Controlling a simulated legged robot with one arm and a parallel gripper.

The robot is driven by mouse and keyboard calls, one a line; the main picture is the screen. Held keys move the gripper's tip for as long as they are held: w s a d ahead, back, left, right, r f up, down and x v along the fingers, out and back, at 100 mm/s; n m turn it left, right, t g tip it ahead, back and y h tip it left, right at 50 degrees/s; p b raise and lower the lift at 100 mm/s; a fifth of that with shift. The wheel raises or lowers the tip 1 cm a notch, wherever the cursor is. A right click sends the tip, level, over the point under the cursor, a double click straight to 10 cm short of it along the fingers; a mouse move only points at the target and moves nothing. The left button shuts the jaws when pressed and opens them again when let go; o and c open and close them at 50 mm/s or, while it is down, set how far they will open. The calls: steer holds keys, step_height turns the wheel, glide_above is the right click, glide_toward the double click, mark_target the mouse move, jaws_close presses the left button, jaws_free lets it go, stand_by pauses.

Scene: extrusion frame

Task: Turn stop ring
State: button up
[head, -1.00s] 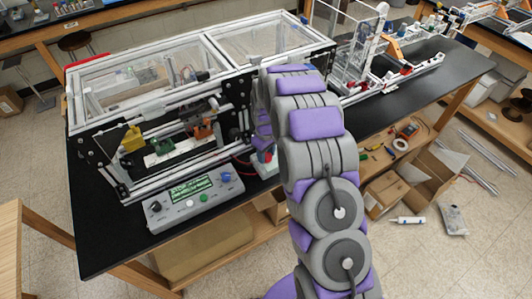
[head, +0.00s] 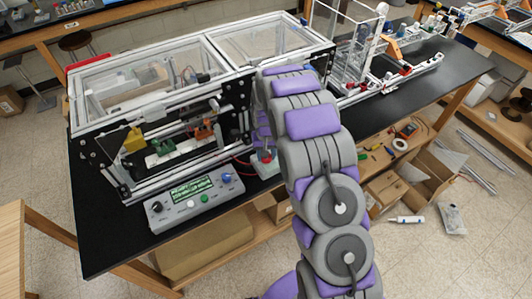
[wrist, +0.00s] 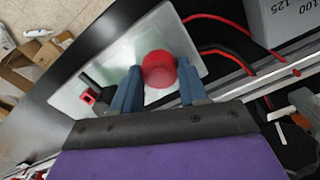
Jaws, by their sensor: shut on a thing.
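The stop ring, a round red knob (wrist: 159,69), sits on a pale box (wrist: 98,115) in the wrist view. My gripper (wrist: 160,74) has its two blue fingers on either side of the knob and is shut on it. Finger contact with the knob is partly hard to see from this angle. In the head view the pale box (head: 266,169) with its red top shows beside my arm at the frame's right end. My arm hides part of it, and the gripper is hidden there.
The extrusion frame (head: 132,197) stands on the black bench left of the box. A control panel (head: 192,200) with knobs and a green display lies in front of it. Red cables (wrist: 222,52) run from the box toward the frame. A grey block (wrist: 284,20) is close by.

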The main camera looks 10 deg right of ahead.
steer(key=shift+m, duration=1.2)
steer(key=shift+s, duration=0.1)
steer(key=o, duration=1.1)
step_height(320, 180, up, 17)
steer(key=shift+r+p, duration=0.15)
steer(key=shift+p, duration=0.3)
